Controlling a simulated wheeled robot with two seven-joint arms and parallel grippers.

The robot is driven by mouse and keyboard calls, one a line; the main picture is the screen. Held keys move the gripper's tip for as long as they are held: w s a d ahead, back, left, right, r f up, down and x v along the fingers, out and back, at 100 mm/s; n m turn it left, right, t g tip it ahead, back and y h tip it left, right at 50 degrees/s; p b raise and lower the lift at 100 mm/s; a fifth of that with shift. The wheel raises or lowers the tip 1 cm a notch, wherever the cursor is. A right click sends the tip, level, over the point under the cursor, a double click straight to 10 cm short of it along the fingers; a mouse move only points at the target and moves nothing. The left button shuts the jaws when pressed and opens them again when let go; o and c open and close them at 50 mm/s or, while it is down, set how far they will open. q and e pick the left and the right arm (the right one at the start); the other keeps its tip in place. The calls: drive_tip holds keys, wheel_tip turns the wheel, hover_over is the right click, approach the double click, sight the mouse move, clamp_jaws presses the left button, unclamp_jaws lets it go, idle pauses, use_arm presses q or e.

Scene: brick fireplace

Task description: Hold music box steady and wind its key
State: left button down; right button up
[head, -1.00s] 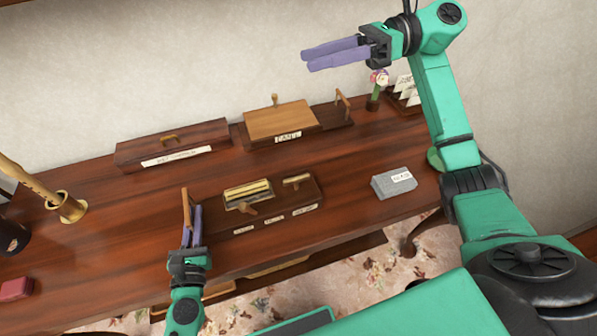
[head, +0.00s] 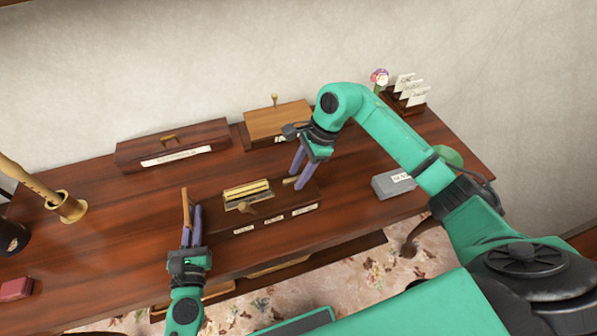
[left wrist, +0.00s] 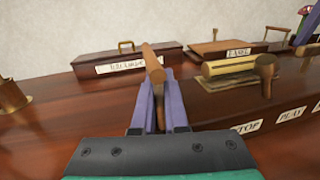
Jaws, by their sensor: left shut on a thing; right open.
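The music box (head: 259,224) is a dark wooden box near the front of the table. It carries a brass cylinder (head: 247,190), a wooden lever (head: 248,207) and a small brass key-like piece (head: 289,181) at its right end. My left gripper (head: 191,218) is shut on an upright wooden handle (head: 186,205) at the box's left end; the left wrist view shows this handle (left wrist: 152,62) between the fingers. My right gripper (head: 297,180) is open, pointing down over the box's right end. Its fingertips are beside the brass piece, partly hiding it; I cannot tell if they touch.
Behind stand a long dark case (head: 172,146) and a box with a light wooden lid (head: 277,120). A grey labelled block (head: 391,186) lies to the right, a card rack (head: 405,97) at the back right. A brass holder (head: 66,207) stands at left, a red box (head: 16,289) at front left.

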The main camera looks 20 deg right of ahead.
drive_tip(key=shift+f, duration=0.1)
clamp_jaws()
